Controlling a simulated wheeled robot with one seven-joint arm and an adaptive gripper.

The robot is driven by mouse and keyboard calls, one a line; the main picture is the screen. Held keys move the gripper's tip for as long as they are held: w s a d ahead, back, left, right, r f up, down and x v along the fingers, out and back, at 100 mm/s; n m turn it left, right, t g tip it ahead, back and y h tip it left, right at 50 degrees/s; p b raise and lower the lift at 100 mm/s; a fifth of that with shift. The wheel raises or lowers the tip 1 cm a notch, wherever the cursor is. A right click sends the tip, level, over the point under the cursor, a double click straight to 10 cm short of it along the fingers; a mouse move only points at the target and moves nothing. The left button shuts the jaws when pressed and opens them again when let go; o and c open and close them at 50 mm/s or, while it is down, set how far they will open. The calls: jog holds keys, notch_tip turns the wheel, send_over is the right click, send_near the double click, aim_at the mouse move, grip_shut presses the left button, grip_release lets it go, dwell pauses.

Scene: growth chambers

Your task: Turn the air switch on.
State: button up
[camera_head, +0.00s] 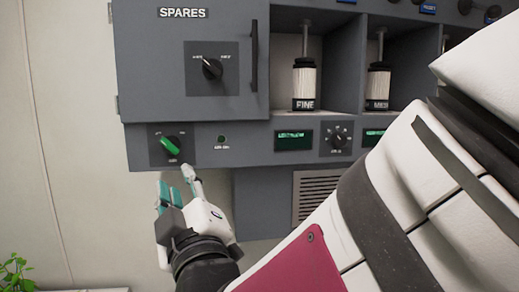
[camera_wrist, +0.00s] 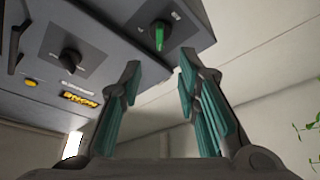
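A green rotary knob (camera_head: 170,146) sits on a dark square plate at the lower left of the grey cabinet; its small lettering is too small to read. I take it for the air switch. Its handle slants from upper left to lower right. The knob also shows in the wrist view (camera_wrist: 159,38), beyond and between the fingertips. My gripper (camera_head: 176,179) is just below the knob, apart from it, with the fingers pointing up. In the wrist view, my gripper (camera_wrist: 160,70) is open, with nothing between its teal-padded fingers.
Above is the SPARES door (camera_head: 150,70) with a black knob (camera_head: 211,68) and a bar handle (camera_head: 254,55). A small dark indicator (camera_head: 221,139) and a green display (camera_head: 293,139) lie right of the switch. A plant (camera_head: 15,272) stands lower left.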

aim_at(169, 148)
jog(key=x, duration=1.2)
jog(key=shift+w+p, duration=0.15)
jog(key=shift+p, duration=0.15)
grip_shut()
